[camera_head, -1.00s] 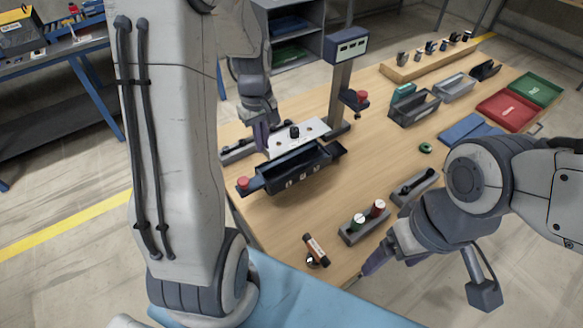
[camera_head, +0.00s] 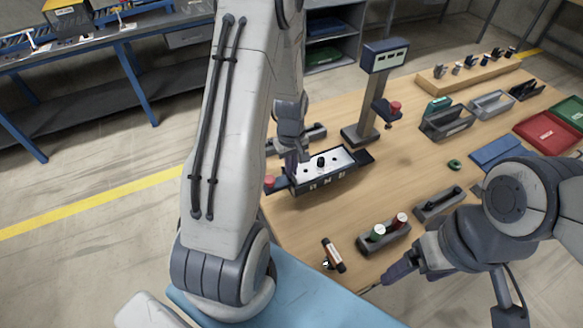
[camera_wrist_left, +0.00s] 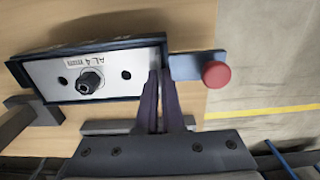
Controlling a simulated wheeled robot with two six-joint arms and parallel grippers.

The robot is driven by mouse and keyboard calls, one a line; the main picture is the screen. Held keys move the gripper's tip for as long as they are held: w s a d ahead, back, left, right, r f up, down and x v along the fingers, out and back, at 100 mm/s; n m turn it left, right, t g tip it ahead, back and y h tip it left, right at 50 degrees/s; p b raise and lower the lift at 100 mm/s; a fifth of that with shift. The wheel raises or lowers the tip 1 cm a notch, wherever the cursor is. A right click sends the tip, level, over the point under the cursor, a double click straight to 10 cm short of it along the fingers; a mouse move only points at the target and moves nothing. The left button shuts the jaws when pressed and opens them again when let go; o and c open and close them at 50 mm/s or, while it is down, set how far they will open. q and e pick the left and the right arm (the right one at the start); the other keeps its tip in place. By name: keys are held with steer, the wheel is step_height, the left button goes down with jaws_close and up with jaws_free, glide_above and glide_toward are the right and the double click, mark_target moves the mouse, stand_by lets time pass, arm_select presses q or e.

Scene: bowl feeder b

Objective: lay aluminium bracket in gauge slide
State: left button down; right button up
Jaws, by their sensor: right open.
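The aluminium bracket (camera_head: 334,162) is a pale plate with a black knob and dark holes. In the left wrist view the aluminium bracket (camera_wrist_left: 115,77) shows an "AL 4" label. It lies within the dark rim of the gauge slide (camera_head: 327,182), whose dark wall also shows in the left wrist view (camera_wrist_left: 22,75); whether it sits fully flat I cannot tell. My left gripper (camera_head: 293,170) is at the bracket's left end, its fingers (camera_wrist_left: 158,80) close together on that end. My right gripper (camera_head: 368,288) is open and empty above the table's front edge.
A red knob (camera_wrist_left: 216,74) sits on the slide's end. A display post (camera_head: 367,105) stands behind it. Grey, blue and red trays (camera_head: 546,132) fill the right side.

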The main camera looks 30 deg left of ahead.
arm_select(q)
steer(key=shift+f, duration=0.1)
steer(key=c, duration=1.1)
jaws_free()
steer(key=shift+o, duration=0.2)
